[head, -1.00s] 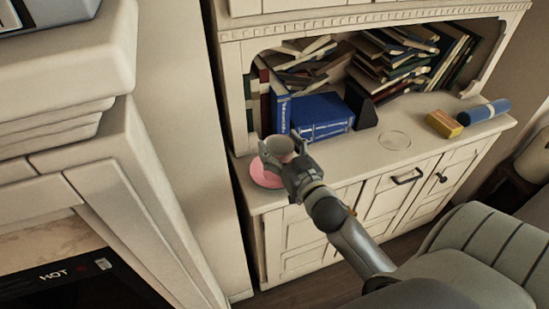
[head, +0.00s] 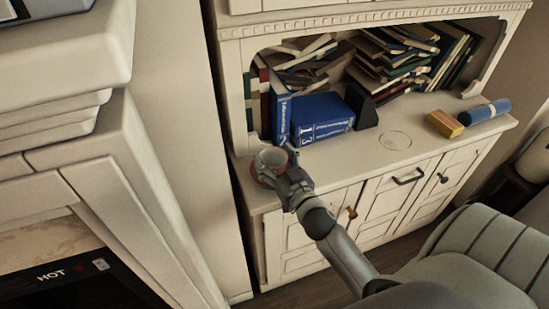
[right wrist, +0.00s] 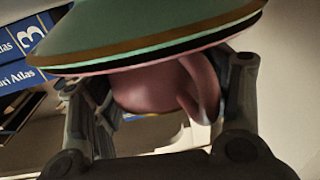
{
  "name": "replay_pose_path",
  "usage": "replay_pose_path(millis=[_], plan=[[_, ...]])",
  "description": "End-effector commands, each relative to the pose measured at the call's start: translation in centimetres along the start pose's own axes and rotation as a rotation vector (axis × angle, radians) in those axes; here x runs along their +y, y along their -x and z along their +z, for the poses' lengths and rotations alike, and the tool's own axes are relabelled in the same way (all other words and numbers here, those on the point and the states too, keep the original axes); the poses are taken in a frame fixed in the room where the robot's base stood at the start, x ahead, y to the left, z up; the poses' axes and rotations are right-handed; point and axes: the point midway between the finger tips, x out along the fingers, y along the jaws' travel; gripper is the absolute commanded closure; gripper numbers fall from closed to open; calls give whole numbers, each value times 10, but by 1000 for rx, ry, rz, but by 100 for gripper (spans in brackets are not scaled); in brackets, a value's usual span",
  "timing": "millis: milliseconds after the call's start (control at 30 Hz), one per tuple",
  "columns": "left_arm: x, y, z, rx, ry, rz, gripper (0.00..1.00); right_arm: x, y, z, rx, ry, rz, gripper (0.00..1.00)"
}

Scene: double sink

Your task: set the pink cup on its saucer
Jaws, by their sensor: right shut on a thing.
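The pink cup (head: 271,158) is at the left end of the cabinet counter, its opening facing up. My right gripper (head: 281,169) is shut on it. In the right wrist view the cup (right wrist: 150,88) has a wide green upper part with gold and black stripes, a pink lower body and a handle between the two fingers. The saucer is mostly hidden under the cup and gripper; only a thin reddish edge shows beside the cup in the head view. I cannot tell whether the cup touches it. My left gripper is not in view.
Blue atlases (head: 318,118) stand just behind the cup. A black bookend (head: 362,107) is beside them. A yellow box (head: 443,123) and a blue roll (head: 486,111) lie at the right of the counter (head: 350,155). The counter's middle is mostly free, with a faint ring mark.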

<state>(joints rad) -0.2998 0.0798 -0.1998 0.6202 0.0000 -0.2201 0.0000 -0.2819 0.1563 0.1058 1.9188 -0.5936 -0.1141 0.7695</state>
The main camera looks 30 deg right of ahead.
Motion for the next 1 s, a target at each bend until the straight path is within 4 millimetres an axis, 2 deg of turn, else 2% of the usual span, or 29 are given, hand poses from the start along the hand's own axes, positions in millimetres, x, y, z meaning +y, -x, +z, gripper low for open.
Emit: replay_pose_path(millis=[33, 200, 533, 667, 733, 1000], plan=[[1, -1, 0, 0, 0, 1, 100, 0, 0, 1, 1, -1, 0, 28], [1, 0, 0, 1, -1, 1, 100, 0, 0, 0, 0, -1, 0, 9], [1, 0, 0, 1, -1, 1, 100, 0, 0, -1, 0, 0, 0, 9], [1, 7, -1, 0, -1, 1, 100, 0, 0, -10, 1, 1, 0, 9], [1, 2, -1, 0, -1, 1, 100, 0, 9, -4, -3, -2, 1, 9], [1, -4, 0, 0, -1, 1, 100, 0, 55, -3, -3, -3, 1, 9]])
